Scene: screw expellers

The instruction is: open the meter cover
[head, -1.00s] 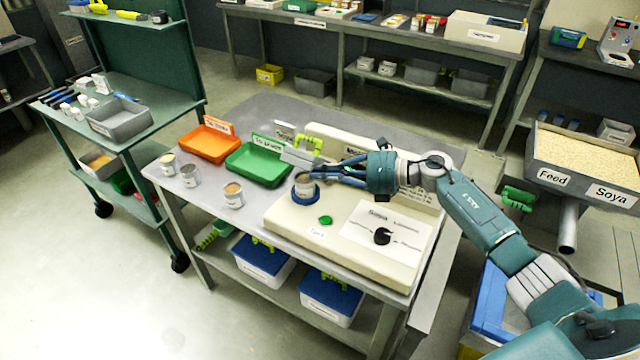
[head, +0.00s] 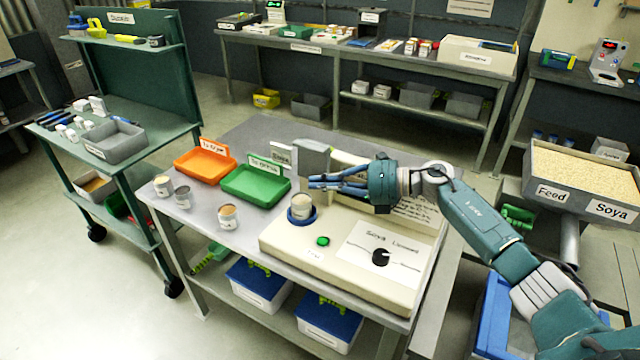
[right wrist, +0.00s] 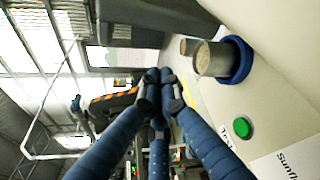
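The meter is a cream console (head: 345,262) on the table, with a green button (head: 323,241) and a black knob (head: 381,257). A tin cup (head: 302,206) stands in its blue ring (head: 301,219); the ring also shows in the right wrist view (right wrist: 238,62). The grey cover (head: 313,158) stands raised behind the cup. A dark grey block, probably the cover, shows in the right wrist view (right wrist: 155,14). My right gripper (head: 314,182) has its fingers together, tips near the cover's lower part; I cannot tell if they touch it. My left gripper is out of view.
An orange tray (head: 205,168) and a green tray (head: 255,188) lie left of the meter. Several tins (head: 228,217) stand along the table's left side. A feed hopper (head: 585,182) is at the right. The table's front left corner is mostly clear.

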